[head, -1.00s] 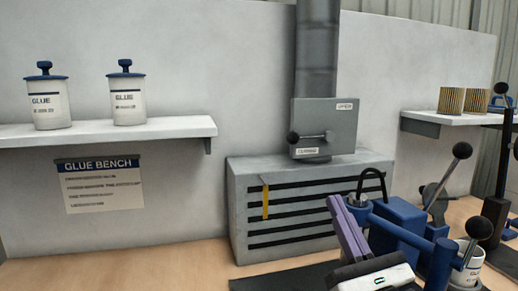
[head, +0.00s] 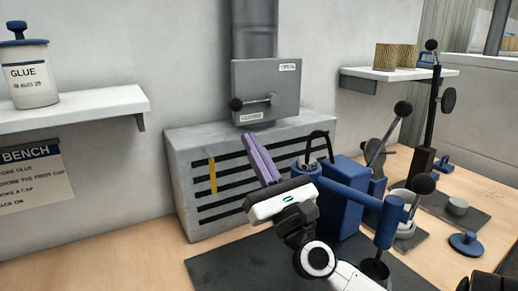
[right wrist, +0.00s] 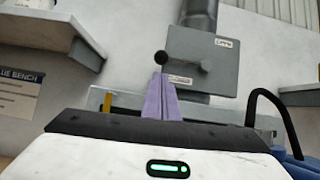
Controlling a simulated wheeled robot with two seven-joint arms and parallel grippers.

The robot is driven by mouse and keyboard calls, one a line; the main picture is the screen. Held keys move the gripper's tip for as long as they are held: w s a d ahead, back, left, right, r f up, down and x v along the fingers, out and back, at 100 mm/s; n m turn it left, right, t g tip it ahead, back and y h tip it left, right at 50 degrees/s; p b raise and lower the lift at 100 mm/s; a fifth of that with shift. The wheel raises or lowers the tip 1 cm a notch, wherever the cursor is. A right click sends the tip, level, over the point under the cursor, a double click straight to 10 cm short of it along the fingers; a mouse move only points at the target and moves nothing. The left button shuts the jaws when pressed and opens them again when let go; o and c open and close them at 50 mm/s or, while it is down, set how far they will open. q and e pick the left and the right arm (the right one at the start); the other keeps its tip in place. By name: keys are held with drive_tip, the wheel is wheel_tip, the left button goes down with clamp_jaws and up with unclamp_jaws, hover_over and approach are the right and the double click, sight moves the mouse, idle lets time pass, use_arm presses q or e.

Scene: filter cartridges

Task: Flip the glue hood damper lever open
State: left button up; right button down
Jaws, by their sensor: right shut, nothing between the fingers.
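The glue hood (head: 185,150) is a grey slatted box against the wall, with a duct (head: 254,28) above it. A grey damper plate (head: 278,78) on the duct has an upper label reading OPEN and a lower one apparently reading CLOSED. The damper lever (head: 256,101), a thin rod with a black ball knob (head: 236,104), points left, nearly level. It also shows in the right wrist view (right wrist: 185,62). My right gripper (head: 249,140) has purple fingers pressed together and empty. Its tips appear just below the knob in the right wrist view (right wrist: 160,78); contact is unclear. My left gripper is out of view.
A blue bench device (head: 343,198) with a black hose and ball-ended handles stands right of my gripper. A shelf (head: 75,108) with a glue jar (head: 28,75) is at left. A dark mat (head: 225,268) covers the front bench. A yellow strip (head: 212,175) hangs on the hood.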

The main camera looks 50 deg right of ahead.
sight(254, 102)
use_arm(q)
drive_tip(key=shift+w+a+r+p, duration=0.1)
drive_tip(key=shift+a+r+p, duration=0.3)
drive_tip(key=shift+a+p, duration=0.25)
use_arm(e)
drive_tip(key=x, duration=0.5)
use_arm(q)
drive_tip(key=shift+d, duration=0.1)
